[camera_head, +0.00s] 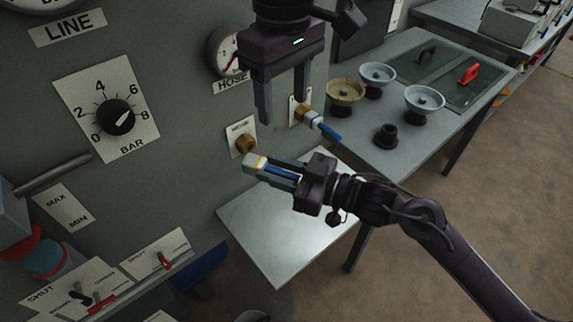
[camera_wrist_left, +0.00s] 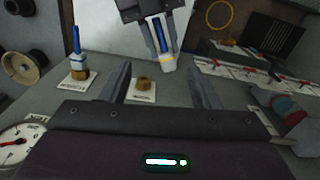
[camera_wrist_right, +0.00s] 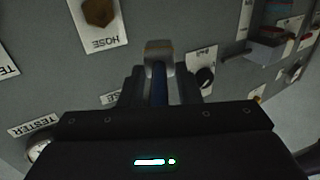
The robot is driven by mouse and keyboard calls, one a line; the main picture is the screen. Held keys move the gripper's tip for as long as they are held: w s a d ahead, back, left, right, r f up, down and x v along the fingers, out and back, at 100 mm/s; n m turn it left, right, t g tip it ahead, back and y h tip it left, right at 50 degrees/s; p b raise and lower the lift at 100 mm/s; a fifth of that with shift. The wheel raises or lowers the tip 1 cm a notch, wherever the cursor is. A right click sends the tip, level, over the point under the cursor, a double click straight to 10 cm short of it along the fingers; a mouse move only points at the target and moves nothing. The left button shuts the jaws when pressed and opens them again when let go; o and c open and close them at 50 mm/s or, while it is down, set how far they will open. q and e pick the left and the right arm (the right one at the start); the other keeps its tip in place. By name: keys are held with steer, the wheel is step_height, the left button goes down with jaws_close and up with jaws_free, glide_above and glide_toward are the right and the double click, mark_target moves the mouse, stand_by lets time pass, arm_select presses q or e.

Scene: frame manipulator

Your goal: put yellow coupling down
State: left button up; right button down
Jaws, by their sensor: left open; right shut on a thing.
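My right gripper (camera_head: 278,170) is shut on the yellow coupling (camera_head: 252,163), a pale coupling with a yellow band and a blue handle. It is held in the air just below and in front of a bare brass fitting (camera_head: 246,143) on the panel, apart from it. The coupling also shows at the top of the left wrist view (camera_wrist_left: 167,63) and ahead of the fingers in the right wrist view (camera_wrist_right: 158,47). My left gripper (camera_head: 283,108) is open and empty, pointing down in front of the panel, above the brass fittings. A second, blue-handled coupling (camera_head: 314,119) sits on the other fitting.
A bare metal shelf (camera_head: 285,235) lies below my right gripper. The side table (camera_head: 370,145) at right holds several flanged bowls, a black part (camera_head: 386,136) and a glass-topped section with a red handle (camera_head: 468,74). The panel carries a pressure dial (camera_head: 116,117), gauges and red switches.

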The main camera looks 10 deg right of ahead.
steer(key=shift+w+a+f+g, duration=0.15)
steer(key=shift+w+a+g, duration=0.05)
steer(key=shift+g, duration=0.1)
steer(key=shift+w+a+f, duration=0.1)
arm_select(q)
steer(key=n, duration=0.4)
glide_toward(252, 159)
step_height(252, 159, down, 10)
steer(key=c, duration=1.1)
jaws_close()
arm_select(e)
steer(key=c, duration=1)
jaws_free()
steer(key=shift+o, duration=0.2)
